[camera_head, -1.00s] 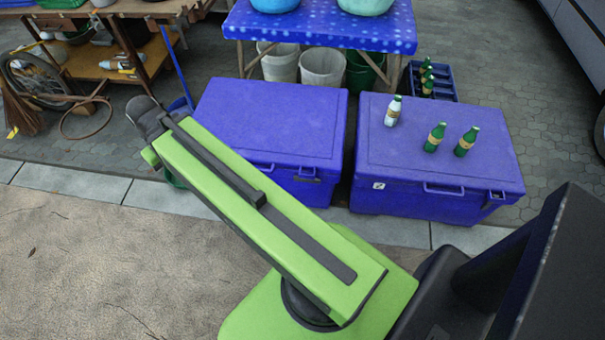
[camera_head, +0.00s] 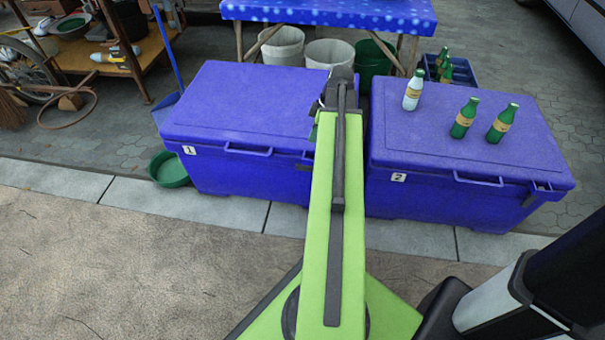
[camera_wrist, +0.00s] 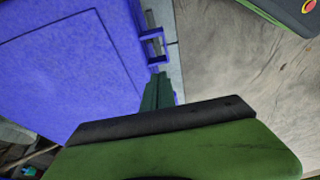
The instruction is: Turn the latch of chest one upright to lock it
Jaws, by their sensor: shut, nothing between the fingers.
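Chest one (camera_head: 250,105) is the blue chest on the left, lid closed, with a "1" label on its front. Its latch (camera_head: 304,167) looks like a small dark piece near the front's right end; my arm stands close beside it, and I cannot tell its angle. In the wrist view a blue lid (camera_wrist: 65,75) fills the left, with a blue bracket (camera_wrist: 153,47) on its front edge. My gripper (camera_wrist: 159,76) is shut and empty, its tips just below that bracket in the picture; I cannot tell if they touch. In the head view my arm hides the fingers.
Chest two (camera_head: 460,140) stands close to the right, with several bottles on its lid. A green basin (camera_head: 168,170) lies at chest one's left front corner. A blue-clothed table (camera_head: 330,10) stands behind. The pavement in front (camera_head: 130,245) is clear.

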